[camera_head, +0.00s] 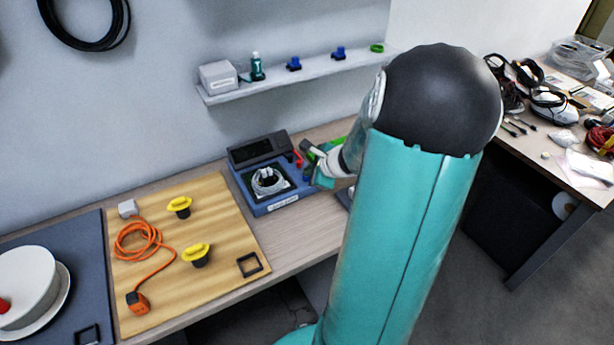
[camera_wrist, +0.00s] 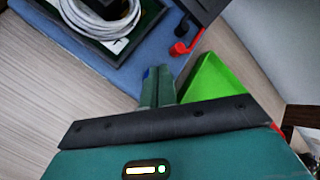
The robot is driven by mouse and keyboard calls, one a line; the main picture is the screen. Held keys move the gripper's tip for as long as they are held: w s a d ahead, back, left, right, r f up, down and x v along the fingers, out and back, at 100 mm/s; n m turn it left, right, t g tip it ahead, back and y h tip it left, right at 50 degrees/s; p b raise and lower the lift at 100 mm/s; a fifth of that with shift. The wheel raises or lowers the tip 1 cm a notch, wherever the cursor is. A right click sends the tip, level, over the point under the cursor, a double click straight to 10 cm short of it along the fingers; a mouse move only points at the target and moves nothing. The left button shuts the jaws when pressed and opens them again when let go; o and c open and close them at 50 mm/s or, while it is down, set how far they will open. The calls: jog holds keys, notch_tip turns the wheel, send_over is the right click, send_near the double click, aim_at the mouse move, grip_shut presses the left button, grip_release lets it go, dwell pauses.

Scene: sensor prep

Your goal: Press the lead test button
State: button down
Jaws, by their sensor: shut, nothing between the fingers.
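The blue tester (camera_head: 278,200) stands on the wooden bench, with a dark display housing (camera_head: 258,149) at its back and a coiled white lead (camera_head: 268,181) in its dark recess. In the wrist view the tester (camera_wrist: 135,76) and lead (camera_wrist: 100,22) are at the top left. Red leads or clips (camera_wrist: 180,48) sit at its right edge. My gripper (camera_wrist: 158,76) is shut and empty, its fingertips over or close to the tester's right front corner. A small blue patch shows at the fingertips; I cannot tell if it is the button or if they touch. In the head view my gripper (camera_head: 311,176) is partly hidden.
A green tray-like object (camera_wrist: 207,80) lies right beside the fingers. A wooden board (camera_head: 222,225) with an orange cable (camera_head: 140,238) and yellow-topped knobs is left of the tester. A wall shelf (camera_head: 290,78) with small items hangs above. Bare bench lies in front of the tester.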

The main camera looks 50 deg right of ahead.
jog(key=shift+f, duration=0.2)
dwell(0.3)
jog(key=shift+r, duration=0.9)
jog(key=shift+r, duration=2.5)
